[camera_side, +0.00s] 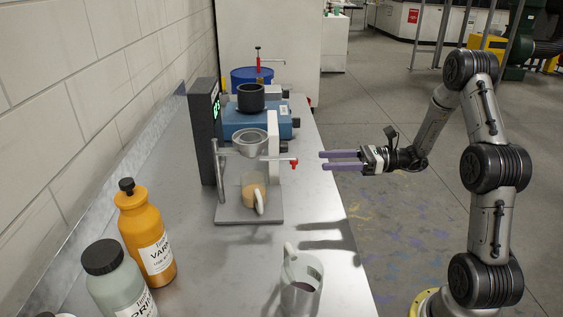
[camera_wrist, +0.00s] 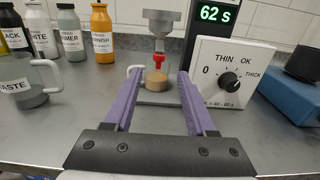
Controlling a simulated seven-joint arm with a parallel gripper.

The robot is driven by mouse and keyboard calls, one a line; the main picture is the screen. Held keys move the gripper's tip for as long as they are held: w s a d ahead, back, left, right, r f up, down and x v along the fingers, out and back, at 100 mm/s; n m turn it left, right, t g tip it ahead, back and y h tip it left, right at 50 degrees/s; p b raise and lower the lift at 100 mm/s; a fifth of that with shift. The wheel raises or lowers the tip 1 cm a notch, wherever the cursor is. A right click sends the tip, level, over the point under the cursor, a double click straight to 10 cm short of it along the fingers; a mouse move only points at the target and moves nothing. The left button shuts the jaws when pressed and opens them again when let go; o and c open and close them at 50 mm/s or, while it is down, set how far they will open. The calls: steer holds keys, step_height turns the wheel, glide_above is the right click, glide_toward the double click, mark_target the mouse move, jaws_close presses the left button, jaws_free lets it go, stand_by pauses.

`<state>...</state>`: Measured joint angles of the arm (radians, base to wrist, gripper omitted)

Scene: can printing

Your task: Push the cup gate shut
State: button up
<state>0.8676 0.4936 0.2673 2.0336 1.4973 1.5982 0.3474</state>
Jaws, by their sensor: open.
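The metal flow cup (camera_side: 250,142) sits on its stand; it also shows in the wrist view (camera_wrist: 164,22). The cup gate's red-tipped lever (camera_side: 293,162) sticks out below the cup toward my gripper; in the wrist view the red part (camera_wrist: 159,58) shows between the fingers. A clear mug (camera_side: 253,194) with tan liquid stands under the cup. My gripper (camera_side: 322,161), with purple fingers, is open and empty, to the right of the lever and apart from it. In the wrist view the fingers (camera_wrist: 160,76) point at the stand.
The timer display (camera_wrist: 214,14) reads 62 s. A dial panel (camera_wrist: 228,76) stands right of the fingers. A waste mug (camera_side: 301,282) is at the table's front. Varnish (camera_side: 146,232) and primer (camera_side: 118,280) bottles stand at left. A blue device (camera_side: 257,121) is behind.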

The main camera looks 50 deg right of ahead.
mark_target(282, 159)
steer(key=x, duration=1.2)
steer(key=shift+w+a, duration=0.15)
steer(key=shift+a, duration=0.1)
jaws_close()
stand_by(0.9)
